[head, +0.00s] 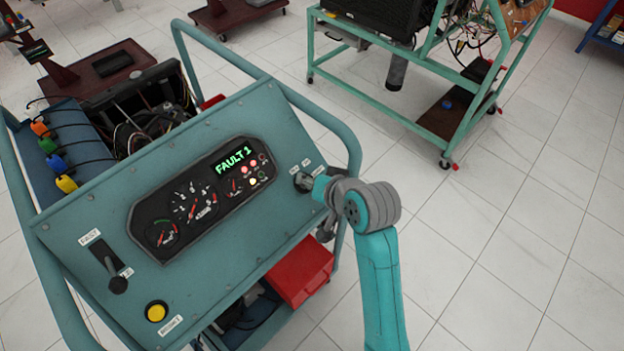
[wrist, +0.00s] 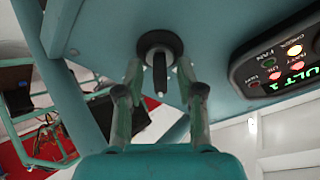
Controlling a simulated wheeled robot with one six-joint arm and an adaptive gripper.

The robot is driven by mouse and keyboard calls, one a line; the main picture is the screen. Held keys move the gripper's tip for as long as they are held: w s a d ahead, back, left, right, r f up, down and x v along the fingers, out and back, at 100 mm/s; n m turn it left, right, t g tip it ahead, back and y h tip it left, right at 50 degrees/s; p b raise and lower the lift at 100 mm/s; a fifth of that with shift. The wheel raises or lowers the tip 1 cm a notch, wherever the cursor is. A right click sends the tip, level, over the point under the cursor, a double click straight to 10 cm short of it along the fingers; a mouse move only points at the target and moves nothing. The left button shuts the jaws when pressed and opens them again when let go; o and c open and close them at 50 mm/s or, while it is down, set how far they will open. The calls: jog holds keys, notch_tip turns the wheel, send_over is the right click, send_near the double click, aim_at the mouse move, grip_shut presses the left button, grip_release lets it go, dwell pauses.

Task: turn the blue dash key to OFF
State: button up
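The dash key (wrist: 159,75) sits in a round dark switch collar (wrist: 160,42) on the teal panel. It looks dark grey in the wrist view; I see no clear blue on it. The switch also shows at the panel's right end in the head view (head: 302,181), partly covered by my gripper (head: 316,187). In the wrist view my gripper (wrist: 159,68) is open, one finger on each side of the key, with gaps between fingers and key. The small labels by the switch are too small to read.
The gauge cluster (head: 200,197) reads FAULT 1 with lit lamps. A lever (head: 112,272) and a yellow button (head: 156,311) are at the panel's left. A tubular rail (head: 335,130) runs close by my gripper. A red box (head: 300,271) is below. Open tiled floor lies right.

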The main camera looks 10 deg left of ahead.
grip_shut()
jog(key=shift+n, duration=0.5)
jog(key=n+y, duration=0.1)
jog(key=n, duration=0.3)
jog(key=shift+s+a+n+g+y, duration=0.1)
jog(key=shift+n+g+y, duration=0.2)
jog(key=shift+n, duration=0.85)
jog(key=shift+n+g+y, duration=0.2)
jog(key=shift+n+g, duration=0.1)
jog(key=shift+n, duration=0.85)
